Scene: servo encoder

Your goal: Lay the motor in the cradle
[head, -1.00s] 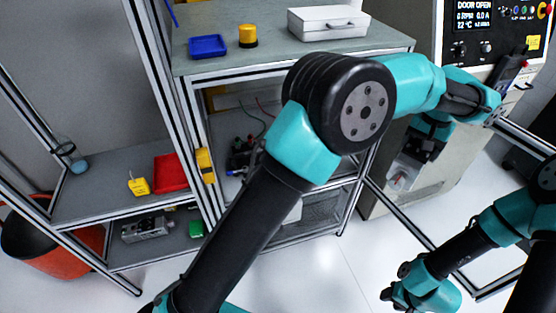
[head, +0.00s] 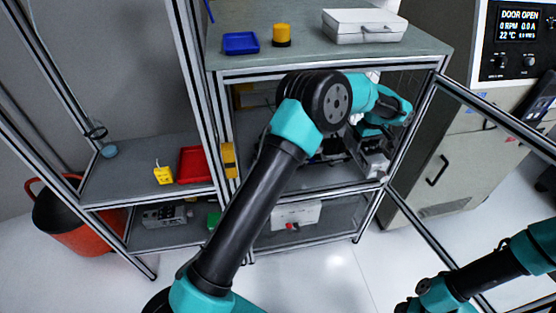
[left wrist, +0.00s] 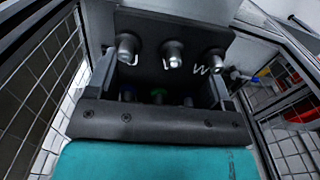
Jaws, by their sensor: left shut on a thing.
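My left arm reaches into the middle bay of the shelf rack in the head view. Its gripper is mostly hidden there behind my own wrist links, with a grey piece (head: 375,160) just below them. In the left wrist view my left gripper (left wrist: 162,72) is shut on a dark block (left wrist: 165,32) with three metal round posts and pale marks, which I take for the motor. Small blue and green spots show under it. I cannot make out the cradle. My right arm is at the lower right, its fingers out of sight.
Rack posts and wire mesh (left wrist: 38,95) flank the gripper. A machine stands right.

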